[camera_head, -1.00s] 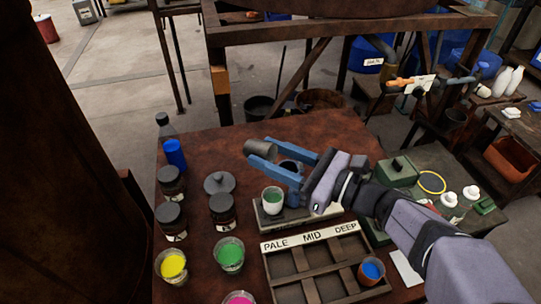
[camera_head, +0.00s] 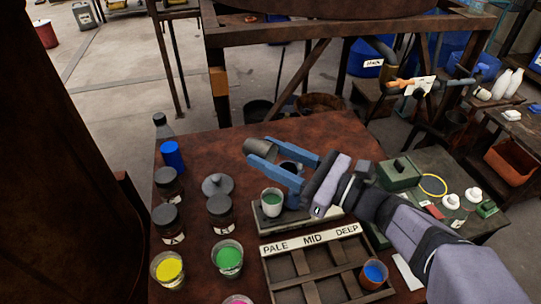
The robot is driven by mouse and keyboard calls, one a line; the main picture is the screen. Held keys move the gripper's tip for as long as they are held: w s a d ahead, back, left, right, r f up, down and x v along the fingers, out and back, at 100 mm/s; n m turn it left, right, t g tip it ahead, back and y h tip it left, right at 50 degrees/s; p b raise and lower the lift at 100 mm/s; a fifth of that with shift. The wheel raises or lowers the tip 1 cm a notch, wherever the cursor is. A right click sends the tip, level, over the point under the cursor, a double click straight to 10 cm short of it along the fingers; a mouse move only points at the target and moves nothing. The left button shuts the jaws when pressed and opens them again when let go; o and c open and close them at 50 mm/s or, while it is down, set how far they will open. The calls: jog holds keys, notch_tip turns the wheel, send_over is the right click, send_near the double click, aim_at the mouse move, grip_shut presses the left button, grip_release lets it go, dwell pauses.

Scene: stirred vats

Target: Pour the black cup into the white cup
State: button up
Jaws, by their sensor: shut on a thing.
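My gripper (camera_head: 278,157) has blue fingers and is shut on a dark grey cup, the black cup (camera_head: 259,150), above the table. The held cup is tilted well over towards the left; its contents cannot be made out. No stream shows between the two cups.
Dark lidded jars (camera_head: 168,217) and cups of yellow (camera_head: 168,270) and green (camera_head: 228,259) stand left. A divided tray (camera_head: 281,265) marked PALE, MID, DEEP lies in front, with a blue-filled cup (camera_head: 373,275) at its right.

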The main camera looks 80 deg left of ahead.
jog(key=shift+w+d+g+y+b, duration=0.15)
jog(key=shift+g+y+b, duration=0.45)
jog(key=shift+b, duration=1.3)
jog(key=shift+w+d+g+y+b, duration=0.15)
jog(key=shift+g+y+b, duration=0.45)
jog(key=shift+b, duration=1.3)
dwell(0.5)
dwell(1.7)
jog(key=shift+s+a+r+t+h, duration=0.15)
jog(key=shift+t+h, duration=0.15)
jog(key=shift+h, duration=0.3)
jog(key=shift+t+h, duration=0.3)
jog(key=shift+s+a+t+h+p, duration=0.1)
jog(key=shift+t+h+p, duration=0.25)
jog(key=shift+p, duration=1.2)
jog(key=t+h+p, duration=0.1)
jog(key=p, duration=0.2)
jog(key=t+p, duration=0.1)
jog(key=p, duration=0.3)
jog(key=shift+s+a+h, duration=0.3)
jog(key=shift+h, duration=0.05)
